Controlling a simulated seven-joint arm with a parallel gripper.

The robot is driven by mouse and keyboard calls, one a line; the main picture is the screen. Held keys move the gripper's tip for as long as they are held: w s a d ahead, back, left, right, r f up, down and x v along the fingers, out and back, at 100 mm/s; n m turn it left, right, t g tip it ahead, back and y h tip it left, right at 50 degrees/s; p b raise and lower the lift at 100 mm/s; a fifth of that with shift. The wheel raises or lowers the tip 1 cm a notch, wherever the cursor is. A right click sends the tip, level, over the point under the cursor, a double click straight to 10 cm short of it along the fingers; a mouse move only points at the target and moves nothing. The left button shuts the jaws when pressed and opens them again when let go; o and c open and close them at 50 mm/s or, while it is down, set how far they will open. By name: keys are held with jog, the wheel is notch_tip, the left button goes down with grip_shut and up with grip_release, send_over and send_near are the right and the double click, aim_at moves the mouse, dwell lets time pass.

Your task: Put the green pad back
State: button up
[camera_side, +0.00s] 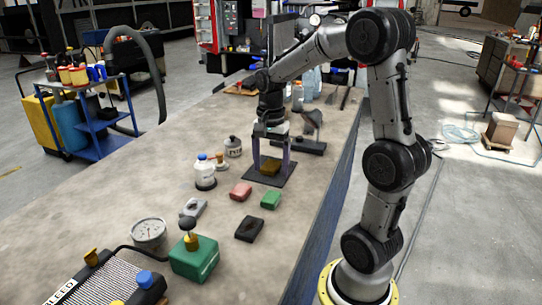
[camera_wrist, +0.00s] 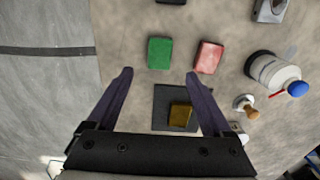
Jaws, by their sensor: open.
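The green pad (camera_side: 271,200) lies flat on the bench, just right of a red pad (camera_side: 240,192). In the wrist view the green pad (camera_wrist: 159,53) lies beyond my left fingertip, and the red pad (camera_wrist: 208,57) is to its right. My gripper (camera_side: 271,166) is open, pointing down over a dark square plate (camera_side: 287,176) that bears a gold-brown pad (camera_side: 270,167). In the wrist view my gripper (camera_wrist: 160,74) holds nothing; the gold-brown pad (camera_wrist: 180,115) shows between its spread fingers. I cannot tell whether the fingers touch the plate.
A white bottle with a blue cap (camera_side: 205,174), a wooden-handled stamp-like tool (camera_side: 222,162) and a grey jar (camera_side: 233,146) stand left of the plate.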

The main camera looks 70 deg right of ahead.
jog(key=s+a+r+n+t, duration=0.2)
jog(key=s+a+r+n, duration=0.2)
jog(key=a+r+n, duration=0.5)
jog(key=s+a+f+n+t, duration=0.3)
jog(key=s+a+n, duration=0.4)
jog(key=a+n, duration=0.1)
jog(key=shift+n+t, duration=0.3)
jog(key=shift+n, duration=0.2)
